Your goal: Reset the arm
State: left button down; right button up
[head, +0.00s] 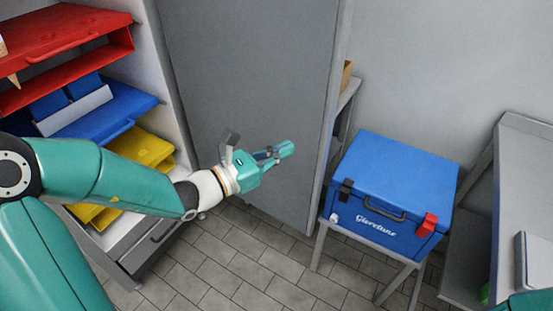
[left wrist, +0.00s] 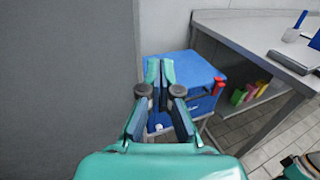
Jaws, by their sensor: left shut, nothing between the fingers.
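My left gripper (head: 284,151) is teal with dark pads. Its arm comes in from the left in the head view, and the gripper is in front of the grey cabinet door (head: 250,85). Its fingers are shut and hold nothing. In the left wrist view the fingertips (left wrist: 160,70) show in front of the blue box, apart from it as far as I can tell. The right gripper is not in view; only a small teal part of my body shows at the lower right corner of the head view.
A shelf unit with red (head: 90,45), blue (head: 105,108) and yellow bins (head: 145,147) stands at the left. A closed blue box (head: 395,180) with a red latch rests on a stand. A grey table (head: 525,160) is at the right. Tiled floor lies open below.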

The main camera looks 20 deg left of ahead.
pick_arm(q)
jog(key=s+d+f+m+g+p, duration=0.1)
jog(key=s+d+f+m+g, duration=0.3)
jog(key=f, duration=0.3)
jog(key=s+d+f+m+g, duration=0.2)
jog(key=s+f+m+g, duration=0.1)
jog(key=s+f+g, duration=0.3)
jog(key=s+d+f+m+g+p, duration=0.1)
jog(key=s+d+f+m+g, duration=0.25)
jog(key=f, duration=0.55)
jog(key=s+a+f+m+y, duration=0.1)
jog(key=s+f+m+y, duration=0.1)
jog(key=f+m, duration=0.5)
jog(key=s+a+f+m+g+y+p, duration=0.1)
jog(key=s+f+m+y, duration=0.2)
jog(key=m, duration=0.7)
notch_tip(320, 180, down, 4)
jog(key=shift+s+a+f+p, duration=0.2)
jog(key=shift+s+p, duration=0.1)
jog(key=shift+s, duration=0.7)
jog(key=shift+a+g, duration=0.1)
jog(key=shift+g, duration=0.15)
